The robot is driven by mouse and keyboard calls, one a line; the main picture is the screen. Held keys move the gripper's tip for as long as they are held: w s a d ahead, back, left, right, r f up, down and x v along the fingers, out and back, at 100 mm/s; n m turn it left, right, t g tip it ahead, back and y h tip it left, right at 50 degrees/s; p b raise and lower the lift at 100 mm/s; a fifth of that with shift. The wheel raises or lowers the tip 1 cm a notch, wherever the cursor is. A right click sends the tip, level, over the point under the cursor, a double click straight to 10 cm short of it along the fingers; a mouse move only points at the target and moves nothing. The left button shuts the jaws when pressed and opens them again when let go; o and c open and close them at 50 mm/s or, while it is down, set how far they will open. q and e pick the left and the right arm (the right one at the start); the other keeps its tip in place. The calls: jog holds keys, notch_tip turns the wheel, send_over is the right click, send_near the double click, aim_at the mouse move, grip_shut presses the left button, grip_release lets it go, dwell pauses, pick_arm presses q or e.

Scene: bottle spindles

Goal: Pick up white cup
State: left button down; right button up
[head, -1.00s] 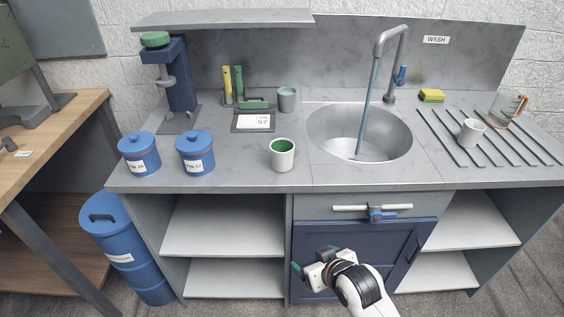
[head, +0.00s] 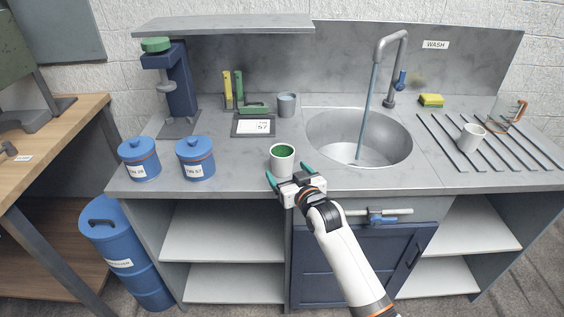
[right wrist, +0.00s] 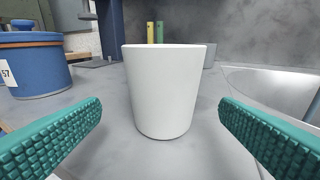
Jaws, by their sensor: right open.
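A white cup with a green inside (head: 282,163) stands upright on the grey counter near its front edge, left of the sink. In the right wrist view the white cup (right wrist: 165,92) is centred ahead, between the two fingers but a little beyond their tips. My right gripper (head: 289,174) is open at the cup's near side, its teal fingertips to the left and right of the cup. The open fingers also show in the right wrist view (right wrist: 160,112), apart from the cup. Another whitish cup (head: 470,138) stands on the drying rack at right. My left gripper is out of view.
Two blue lidded tins (head: 195,158) stand left on the counter (head: 235,180). A tablet-like sign (head: 253,126) and a grey cup (head: 287,104) are behind the white cup. The sink (head: 385,150) with running water is to the right.

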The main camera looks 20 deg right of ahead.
jog(key=shift+w+a+f, duration=0.1)
jog(key=shift+w, duration=1.2)
jog(key=shift+w+a+f, duration=0.1)
jog(key=shift+w, duration=1.2)
jog(key=shift+c, duration=0.6)
jog(key=c, duration=0.9)
